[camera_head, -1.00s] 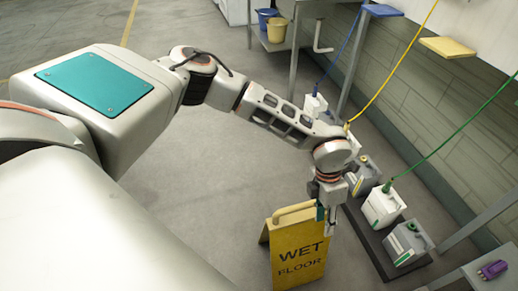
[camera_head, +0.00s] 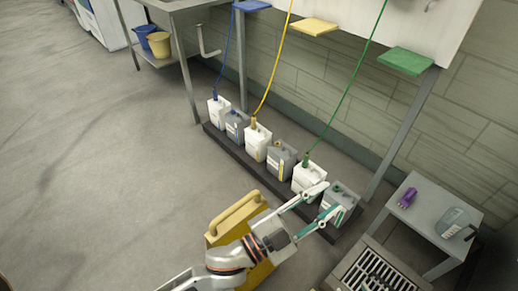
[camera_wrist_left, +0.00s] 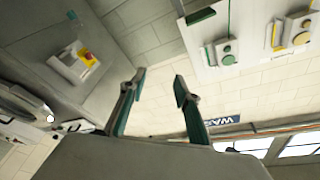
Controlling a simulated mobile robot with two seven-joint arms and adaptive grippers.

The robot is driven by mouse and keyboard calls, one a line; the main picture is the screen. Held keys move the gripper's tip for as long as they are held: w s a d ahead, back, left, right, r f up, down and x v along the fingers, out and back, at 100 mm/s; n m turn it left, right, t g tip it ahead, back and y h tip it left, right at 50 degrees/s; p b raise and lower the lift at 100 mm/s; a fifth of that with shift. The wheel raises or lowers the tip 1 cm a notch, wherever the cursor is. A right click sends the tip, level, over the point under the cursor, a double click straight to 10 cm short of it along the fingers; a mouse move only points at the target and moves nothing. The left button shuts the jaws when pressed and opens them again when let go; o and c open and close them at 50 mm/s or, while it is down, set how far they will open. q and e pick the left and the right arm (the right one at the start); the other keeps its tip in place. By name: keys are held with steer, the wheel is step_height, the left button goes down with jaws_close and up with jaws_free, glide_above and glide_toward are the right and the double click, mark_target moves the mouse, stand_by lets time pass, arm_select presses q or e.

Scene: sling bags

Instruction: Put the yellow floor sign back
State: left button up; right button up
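The yellow floor sign (camera_head: 229,212) is at the lower middle of the head view. Its top handle shows, but my left arm hides much of its front, including the lettering. My left gripper (camera_head: 326,203) is to the right of the sign and apart from it, pointing toward the jugs along the wall. Its fingers are spread. In the left wrist view the fingers (camera_wrist_left: 160,78) also stand apart with nothing between them. My right gripper is not in view.
Several white and grey jugs (camera_head: 257,142) stand in a row on a dark strip by the wall. A side table (camera_head: 436,210) holds a purple item (camera_head: 408,197) and a clear jug (camera_head: 453,223). A floor grate (camera_head: 374,272) lies in front. Open floor is at left.

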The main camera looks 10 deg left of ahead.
arm_select(q)
steer(key=a+f+n+t+y, duration=0.2)
steer(key=a+f+n+y, duration=0.45)
steer(key=a+f, duration=0.3)
steer(key=s+a+f+n+g+y, duration=0.2)
steer(key=s+a+f, duration=0.4)
steer(key=a, duration=0.4)
steer(key=s+a+f+n+g+y, duration=0.2)
steer(key=s+a+f+n+y, duration=0.2)
steer(key=a+f, duration=0.5)
steer(key=shift+s+a+f+y, duration=0.3)
steer(key=shift+s+a+y, duration=0.1)
steer(key=shift+s, duration=0.85)
